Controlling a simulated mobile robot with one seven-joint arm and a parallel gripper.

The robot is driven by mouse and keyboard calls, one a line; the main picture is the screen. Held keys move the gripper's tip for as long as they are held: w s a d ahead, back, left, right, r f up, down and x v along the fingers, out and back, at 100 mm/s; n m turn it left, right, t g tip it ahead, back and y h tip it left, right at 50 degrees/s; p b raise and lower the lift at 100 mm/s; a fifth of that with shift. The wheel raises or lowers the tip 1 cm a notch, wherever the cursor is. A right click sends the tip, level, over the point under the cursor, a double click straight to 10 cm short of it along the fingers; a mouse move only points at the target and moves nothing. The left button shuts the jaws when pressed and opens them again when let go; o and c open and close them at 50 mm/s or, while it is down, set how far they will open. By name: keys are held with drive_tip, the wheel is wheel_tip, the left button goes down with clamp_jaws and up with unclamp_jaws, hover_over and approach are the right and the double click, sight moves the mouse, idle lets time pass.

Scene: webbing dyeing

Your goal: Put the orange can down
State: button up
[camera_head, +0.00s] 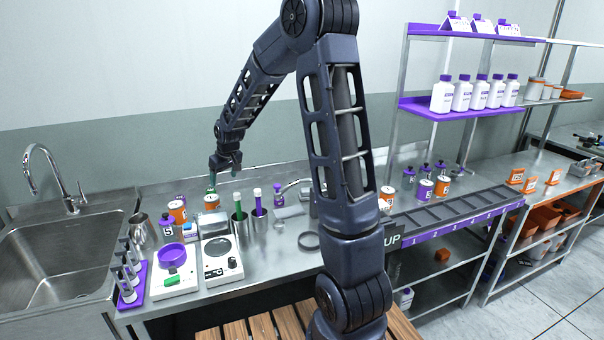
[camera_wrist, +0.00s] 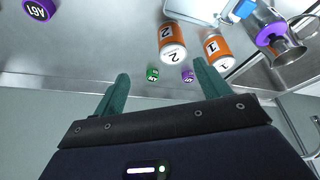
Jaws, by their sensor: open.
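Two orange cans with white tops stand close together on the steel counter: can 2 (camera_wrist: 172,42) and can 1 (camera_wrist: 215,47) in the wrist view. In the head view, one orange can (camera_head: 178,211) stands near the sink and another (camera_head: 211,202) just right of it. My gripper (camera_wrist: 161,70) is open, its two teal fingers spread with no can between them. In the head view my gripper (camera_head: 223,172) is over the back of the counter, above and behind these cans. Which of them the task means, I cannot tell.
A purple lid (camera_wrist: 38,8) is at upper left. Steel cups (camera_head: 240,232) with tubes, a scale (camera_head: 220,262) and a sink (camera_head: 60,265) surround the cans. More orange cans (camera_head: 387,196) stand to the right.

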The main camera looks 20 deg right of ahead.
drive_tip(key=s+d+r+m+h, duration=0.1)
drive_tip(key=s+d+r, duration=0.5)
drive_tip(key=s+r, duration=0.15)
drive_tip(key=s+d+r+m+h, duration=0.1)
drive_tip(key=s+d+r+m, duration=0.1)
drive_tip(key=s+d+r, duration=0.55)
drive_tip(key=s+d+m, duration=0.1)
drive_tip(key=s+d, duration=0.2)
drive_tip(key=s, duration=0.7)
drive_tip(key=s+d+m, duration=0.1)
drive_tip(key=s+d, duration=0.2)
drive_tip(key=s, duration=0.8)
drive_tip(key=shift+m+t, duration=0.3)
drive_tip(key=shift+m, duration=0.1)
drive_tip(key=shift+o, duration=0.5)
